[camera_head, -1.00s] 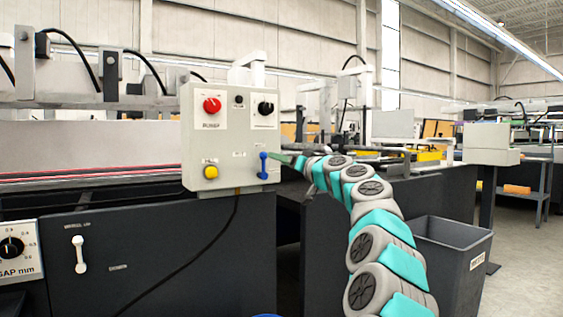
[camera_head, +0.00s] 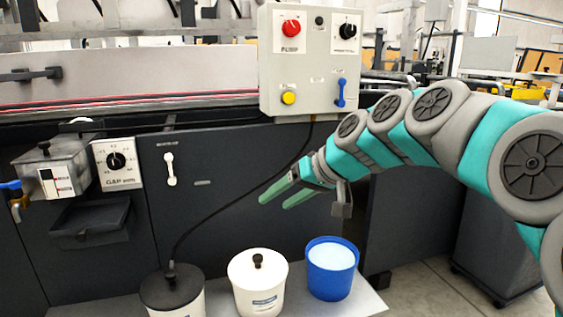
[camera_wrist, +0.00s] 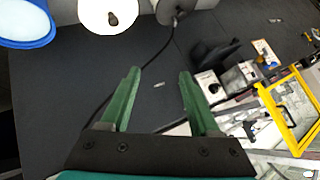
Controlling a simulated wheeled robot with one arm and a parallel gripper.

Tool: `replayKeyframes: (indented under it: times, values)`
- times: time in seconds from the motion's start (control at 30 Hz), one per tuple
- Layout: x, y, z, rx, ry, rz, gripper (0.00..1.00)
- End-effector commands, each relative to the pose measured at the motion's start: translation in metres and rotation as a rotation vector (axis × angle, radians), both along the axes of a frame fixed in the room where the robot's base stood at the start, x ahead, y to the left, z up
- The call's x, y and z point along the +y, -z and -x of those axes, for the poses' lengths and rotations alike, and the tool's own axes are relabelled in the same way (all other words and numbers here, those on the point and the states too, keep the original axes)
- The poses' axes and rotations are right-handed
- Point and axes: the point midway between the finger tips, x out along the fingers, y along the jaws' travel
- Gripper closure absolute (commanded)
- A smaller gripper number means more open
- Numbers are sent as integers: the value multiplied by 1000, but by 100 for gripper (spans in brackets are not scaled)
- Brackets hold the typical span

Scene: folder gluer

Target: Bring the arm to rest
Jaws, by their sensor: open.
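My gripper (camera_head: 275,198) has two green fingers and is in front of the dark machine panel (camera_head: 225,215), left of my arm and below the control box. The fingers are apart with nothing between them. In the wrist view the gripper (camera_wrist: 158,92) also shows spread and empty, with the dark panel behind it. My arm, grey and teal, reaches in from the right of the head view and is bent, not folded.
The control box (camera_head: 313,62) has knobs and a blue lever (camera_head: 340,93). Below stand a blue tub (camera_head: 331,268), a white pot (camera_head: 257,283) and a black-lidded pot (camera_head: 172,292) on a shelf (camera_head: 375,302). A glue tank (camera_head: 52,173) is at left; a grey bin (camera_head: 500,250) at right.

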Motion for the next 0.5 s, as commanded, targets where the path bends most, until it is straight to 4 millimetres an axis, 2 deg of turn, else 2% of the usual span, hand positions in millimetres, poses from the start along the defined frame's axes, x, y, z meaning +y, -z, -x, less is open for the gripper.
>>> replayKeyframes:
  times: [0.03,0.2,0.4,0.5]
  values:
    - [-2,19,29,56,-3,53,38]
    - [-28,90,122,257,23,237,38]
    - [-81,157,227,476,112,439,38]
    - [-108,182,275,577,164,522,38]
